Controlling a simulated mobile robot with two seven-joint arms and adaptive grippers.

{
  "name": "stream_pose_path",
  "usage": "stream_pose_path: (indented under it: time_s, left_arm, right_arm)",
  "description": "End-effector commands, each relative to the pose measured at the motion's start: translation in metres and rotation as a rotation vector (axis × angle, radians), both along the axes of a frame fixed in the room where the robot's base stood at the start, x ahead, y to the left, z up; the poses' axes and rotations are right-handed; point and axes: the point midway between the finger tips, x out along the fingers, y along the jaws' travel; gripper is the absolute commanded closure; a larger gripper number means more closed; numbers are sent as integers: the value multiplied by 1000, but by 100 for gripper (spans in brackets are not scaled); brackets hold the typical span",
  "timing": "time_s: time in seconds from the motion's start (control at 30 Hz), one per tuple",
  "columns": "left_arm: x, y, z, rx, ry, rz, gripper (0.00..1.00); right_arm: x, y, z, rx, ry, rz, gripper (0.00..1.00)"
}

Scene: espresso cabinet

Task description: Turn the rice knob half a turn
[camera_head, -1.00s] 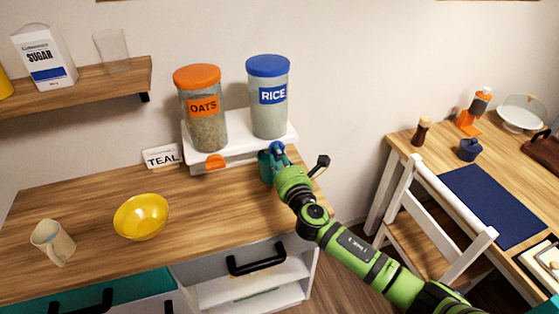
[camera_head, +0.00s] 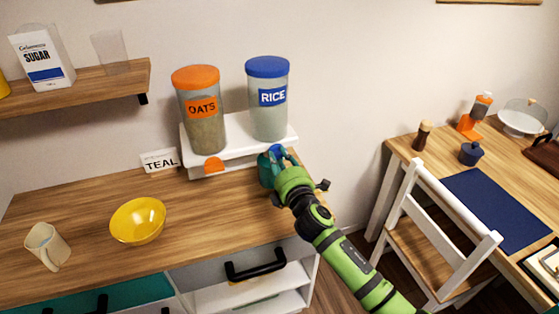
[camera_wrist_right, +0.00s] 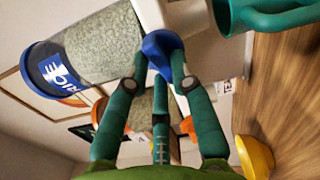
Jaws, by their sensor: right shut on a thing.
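The rice dispenser is a clear jar (camera_head: 269,120) of pale grains with a blue lid and a blue RICE label. It stands on the right of a white dispenser base (camera_head: 235,151). Its blue knob (camera_wrist_right: 160,48) is at the base's front, mostly covered by my gripper in the head view. My right gripper (camera_head: 278,155) is shut on this knob, with fingers on both sides of it in the wrist view. My left gripper is in neither view.
The oats jar (camera_head: 201,122) with its orange knob (camera_head: 214,165) is left of the rice jar. A TEAL card (camera_head: 160,160), yellow bowl (camera_head: 138,220) and beige mug (camera_head: 46,246) are further left. A chair (camera_head: 440,220) and second table are at right.

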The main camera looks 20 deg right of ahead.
Motion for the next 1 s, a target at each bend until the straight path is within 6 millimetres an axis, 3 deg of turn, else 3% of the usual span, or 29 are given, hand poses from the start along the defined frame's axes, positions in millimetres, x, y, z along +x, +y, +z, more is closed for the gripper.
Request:
stream_pose_path:
  time_s: [0.4, 0.93, 0.97, 1.0]
  left_arm:
    - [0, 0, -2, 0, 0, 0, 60]
    - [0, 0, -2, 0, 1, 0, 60]
    - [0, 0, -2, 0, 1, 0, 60]
    - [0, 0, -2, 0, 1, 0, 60]
  right_arm:
    - [0, -1, 1, 184, 6, -1, 100]
    - [0, -1, 1, 205, 6, -1, 100]
    - [0, -1, 1, 205, 6, -1, 72]
    - [0, -1, 1, 205, 6, -1, 56]
